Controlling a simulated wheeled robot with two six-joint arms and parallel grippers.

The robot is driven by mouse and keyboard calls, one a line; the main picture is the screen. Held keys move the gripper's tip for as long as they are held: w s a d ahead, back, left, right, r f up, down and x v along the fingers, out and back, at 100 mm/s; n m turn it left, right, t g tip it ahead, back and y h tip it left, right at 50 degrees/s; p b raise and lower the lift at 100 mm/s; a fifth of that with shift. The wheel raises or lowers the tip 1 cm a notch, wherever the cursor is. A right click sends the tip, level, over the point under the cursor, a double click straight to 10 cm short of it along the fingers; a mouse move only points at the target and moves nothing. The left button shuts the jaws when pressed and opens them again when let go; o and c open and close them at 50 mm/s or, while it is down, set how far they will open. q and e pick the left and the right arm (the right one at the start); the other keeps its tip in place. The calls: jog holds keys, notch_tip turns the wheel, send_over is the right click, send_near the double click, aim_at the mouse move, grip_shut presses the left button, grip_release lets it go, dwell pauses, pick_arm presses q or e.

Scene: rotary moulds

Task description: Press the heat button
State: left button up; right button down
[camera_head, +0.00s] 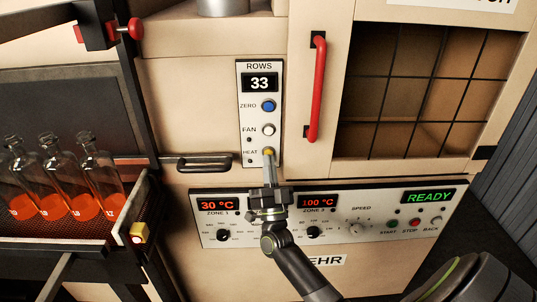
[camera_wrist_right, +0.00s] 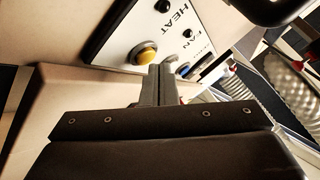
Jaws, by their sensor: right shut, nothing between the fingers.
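The heat button is a round yellow button (camera_wrist_right: 145,55) beside the label HEAT on a white panel in the right wrist view. In the head view the heat button (camera_head: 269,152) shows at the bottom of the narrow ROWS panel (camera_head: 245,135), just past my fingertips. My right gripper (camera_head: 269,160) is shut and empty, its fingertips at or just below the button. In the right wrist view my right gripper (camera_wrist_right: 161,72) points at the panel close beside the button; I cannot tell whether it touches. My left gripper is not in view.
Blue ZERO (camera_head: 268,106) and white FAN (camera_head: 268,130) buttons sit above. A red handle (camera_head: 317,88) stands to the right. A control panel (camera_head: 275,234) with knobs lies below. Flasks of orange liquid (camera_head: 68,180) stand on a rack at left.

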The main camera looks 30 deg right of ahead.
jog(key=shift+d, duration=0.1)
jog(key=shift+w+d, duration=0.15)
jog(key=shift+w, duration=0.2)
dwell(0.3)
jog(key=shift+s+a, duration=0.25)
jog(key=shift+s, duration=0.15)
jog(key=shift+s+a+p, duration=0.25)
jog(key=shift+s+a, duration=0.25)
jog(key=shift+s, duration=0.35)
jog(key=shift+s+a+p, duration=0.25)
jog(key=shift+s+a, duration=0.3)
jog(key=shift+s, duration=0.3)
jog(key=shift+s+a+p, duration=0.25)
jog(key=shift+s+a, duration=0.25)
jog(key=shift+s, duration=0.35)
jog(key=shift+f+y, duration=0.1)
jog(key=shift+y, duration=0.2)
